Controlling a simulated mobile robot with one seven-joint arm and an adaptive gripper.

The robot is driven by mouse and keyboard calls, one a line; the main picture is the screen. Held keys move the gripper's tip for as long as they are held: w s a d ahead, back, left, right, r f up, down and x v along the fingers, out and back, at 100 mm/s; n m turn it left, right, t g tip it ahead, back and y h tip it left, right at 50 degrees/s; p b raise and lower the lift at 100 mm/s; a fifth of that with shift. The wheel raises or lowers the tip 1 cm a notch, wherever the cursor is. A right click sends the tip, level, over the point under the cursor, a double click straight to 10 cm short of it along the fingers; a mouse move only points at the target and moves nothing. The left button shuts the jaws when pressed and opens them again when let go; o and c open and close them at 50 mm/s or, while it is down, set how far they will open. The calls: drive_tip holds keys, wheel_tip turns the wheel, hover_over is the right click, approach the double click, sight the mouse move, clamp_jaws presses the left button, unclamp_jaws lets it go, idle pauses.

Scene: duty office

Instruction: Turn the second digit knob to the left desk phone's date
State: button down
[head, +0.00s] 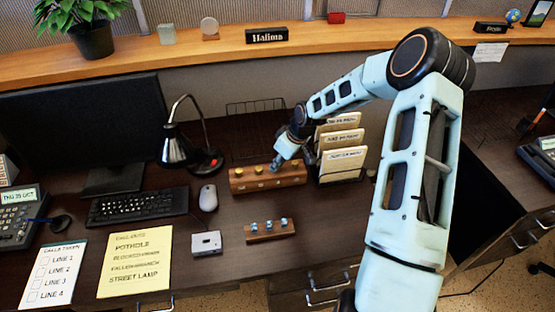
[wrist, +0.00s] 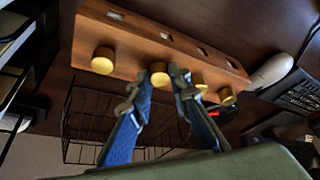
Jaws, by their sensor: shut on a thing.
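The wooden knob block (head: 250,183) stands on the desk, with a row of gold knobs and small windows. My gripper (head: 277,164) reaches down onto its right half in the head view. In the wrist view, my gripper (wrist: 166,76) is shut on a gold knob (wrist: 159,73), second from the left there and third from the left in the head view. The other knobs, such as the end knob (wrist: 103,61), are free. The window digits are unreadable. The left desk phone (head: 18,215) has a lit display that seems to read "THU 25 OCT", but it is small.
A file rack (head: 343,165) stands close to the right of the block. A wire basket (head: 255,118) is behind it. A lamp (head: 180,148), mouse (head: 208,197) and keyboard (head: 138,205) are to the left. A smaller wooden block (head: 270,232) and a grey box (head: 206,243) lie in front.

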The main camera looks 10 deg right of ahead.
drive_tip(key=shift+w+d+n+g+y, duration=0.1)
drive_tip(key=shift+n+g+y, duration=0.2)
drive_tip(key=shift+n, duration=0.9)
drive_tip(key=c, duration=1.8)
unclamp_jaws()
drive_tip(key=v, duration=1.2)
drive_tip(key=shift+w, duration=0.1)
